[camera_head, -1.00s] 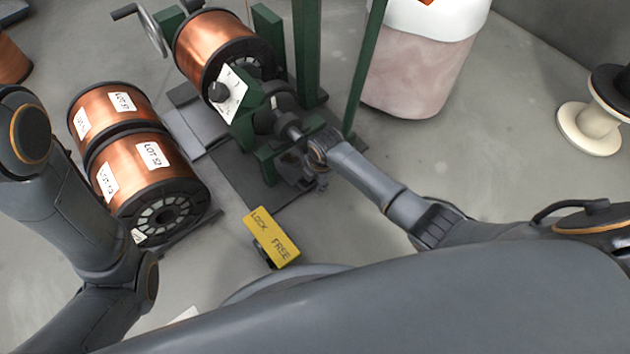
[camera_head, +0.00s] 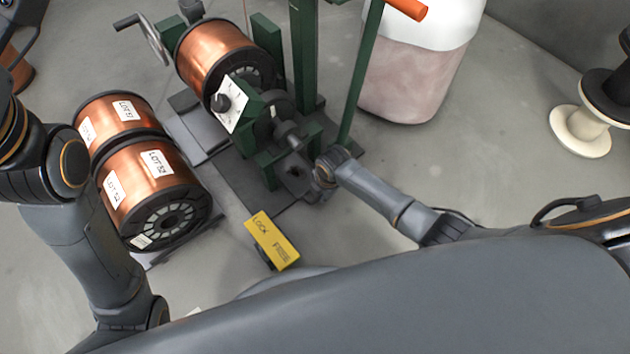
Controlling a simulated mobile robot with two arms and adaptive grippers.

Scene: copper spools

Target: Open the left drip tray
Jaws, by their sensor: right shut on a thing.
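A green stand (camera_head: 262,118) holds a copper spool (camera_head: 213,52) at the top middle. Flat grey tray-like plates lie at its foot, one at its left (camera_head: 203,143) and a darker one in front (camera_head: 245,200). I cannot tell for sure which is the left drip tray. My right gripper (camera_head: 303,182) is low at the stand's front right corner, shut on a dark part there; its fingers are small and partly hidden. My left arm (camera_head: 85,240) stands at the left, and its gripper does not show.
Two copper spools with LOT labels (camera_head: 150,185) lie at the left. A yellow LOCK/FREE plate (camera_head: 272,240) is in front. A white bin (camera_head: 415,70) stands behind my right arm, and a cream and black spool (camera_head: 580,130) at the right. Floor between them is clear.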

